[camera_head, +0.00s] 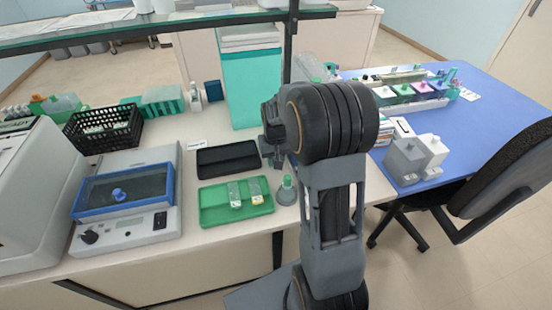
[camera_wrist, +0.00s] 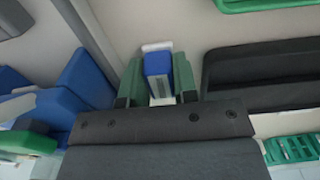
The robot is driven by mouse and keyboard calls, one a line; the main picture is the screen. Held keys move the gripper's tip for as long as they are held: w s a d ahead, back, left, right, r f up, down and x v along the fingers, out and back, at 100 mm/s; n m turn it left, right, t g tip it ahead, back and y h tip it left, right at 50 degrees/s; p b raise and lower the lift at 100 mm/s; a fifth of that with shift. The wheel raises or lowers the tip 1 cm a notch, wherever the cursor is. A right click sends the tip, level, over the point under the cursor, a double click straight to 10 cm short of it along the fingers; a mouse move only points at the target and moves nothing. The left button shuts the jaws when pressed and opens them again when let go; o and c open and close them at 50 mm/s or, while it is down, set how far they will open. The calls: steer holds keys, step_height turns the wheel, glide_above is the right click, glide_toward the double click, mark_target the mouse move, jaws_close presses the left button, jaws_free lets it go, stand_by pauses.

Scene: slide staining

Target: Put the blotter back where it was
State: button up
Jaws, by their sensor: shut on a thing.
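In the wrist view, the blotter (camera_wrist: 158,64), a small blue block with a white edge and a pale front, sits between the green-padded fingers of my gripper (camera_wrist: 158,82). The fingers are shut on it from both sides. The pale counter shows around it; whether it touches the counter I cannot tell. In the head view, my gripper (camera_head: 272,158) is just right of the black tray (camera_head: 228,159), partly covered by my arm. The blotter is not discernible there.
The black tray also shows in the wrist view (camera_wrist: 270,76), close right of my gripper. A green tray (camera_head: 210,214) with two small holders and a grey-green bottle (camera_head: 286,191) stand in front. A black basket (camera_head: 104,128) and glass shelf (camera_head: 170,26) are farther back.

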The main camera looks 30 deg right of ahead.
steer(key=shift+f, duration=0.15)
steer(key=o, duration=0.8)
step_height(320, 180, up, 12)
steer(key=f, duration=0.1)
steer(key=s+a+n+t, duration=0.1)
steer(key=s+a, duration=0.2)
steer(key=s, duration=0.2)
steer(key=s+a+t, duration=0.1)
steer(key=s+a, duration=0.2)
steer(key=s, duration=0.2)
steer(key=s+a+n+t, duration=0.1)
steer(key=s+a, duration=0.2)
steer(key=s, duration=0.3)
steer(key=shift+a+r+n+t, duration=0.1)
steer(key=shift+a+n+t, duration=0.15)
steer(key=shift+n+t, duration=0.05)
